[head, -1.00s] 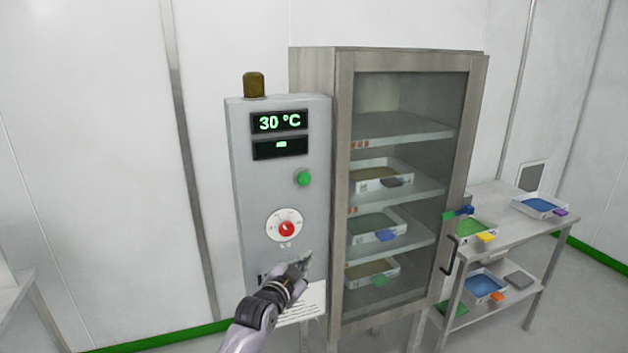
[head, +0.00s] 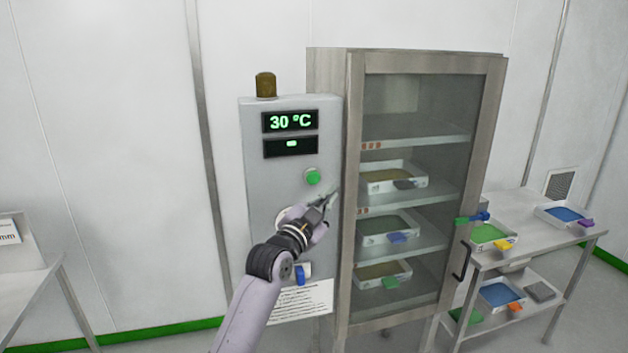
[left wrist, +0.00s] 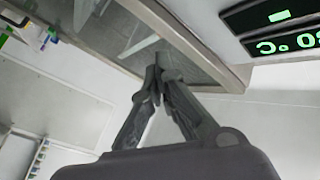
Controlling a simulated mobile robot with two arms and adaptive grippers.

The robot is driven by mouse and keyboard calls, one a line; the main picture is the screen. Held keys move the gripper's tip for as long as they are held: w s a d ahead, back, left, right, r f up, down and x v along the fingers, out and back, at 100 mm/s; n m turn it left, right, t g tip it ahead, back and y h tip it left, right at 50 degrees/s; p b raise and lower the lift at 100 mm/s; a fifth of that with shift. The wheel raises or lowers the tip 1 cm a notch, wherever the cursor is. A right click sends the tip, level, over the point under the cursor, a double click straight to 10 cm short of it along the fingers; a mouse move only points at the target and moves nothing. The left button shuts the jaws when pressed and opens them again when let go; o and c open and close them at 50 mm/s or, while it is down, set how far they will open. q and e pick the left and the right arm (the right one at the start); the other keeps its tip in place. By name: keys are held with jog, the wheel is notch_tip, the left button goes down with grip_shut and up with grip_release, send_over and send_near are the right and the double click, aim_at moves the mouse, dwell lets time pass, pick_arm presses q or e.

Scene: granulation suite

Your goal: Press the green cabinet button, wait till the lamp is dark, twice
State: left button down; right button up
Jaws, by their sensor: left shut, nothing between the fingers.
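The green button (head: 312,177) sits on the grey control box (head: 262,190), below two dark displays, the upper one reading 30 °C (head: 290,121). The lamp (head: 265,85) on top of the box looks dark amber and unlit. My left gripper (head: 332,192) is shut and empty. In the head view its tips are just below and right of the button, near the box's right edge; I cannot tell the gap in depth. The left wrist view shows its closed fingers (left wrist: 160,70) with the displays at upper right; the button is not visible there. My right gripper is not in view.
The glass-door cabinet (head: 334,150) with several trays on its shelves stands right of the box. A steel side table (head: 545,240) with trays stands further right. My left forearm hides most of the dial (head: 283,216). Another table (head: 35,290) is at the left.

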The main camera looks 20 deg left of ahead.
aim_at(316, 182)
pick_arm(q)
jog(key=w+a+b, duration=0.1)
jog(key=w+b, duration=0.1)
jog(key=w+a+b, duration=0.3)
jog(key=w+b, duration=0.1)
jog(key=w, duration=0.1)
jog(key=shift+w+a, duration=0.1)
jog(key=shift+a, duration=0.3)
dwell(1.1)
jog(key=shift+w+a, duration=0.25)
jog(key=shift+w, duration=0.1)
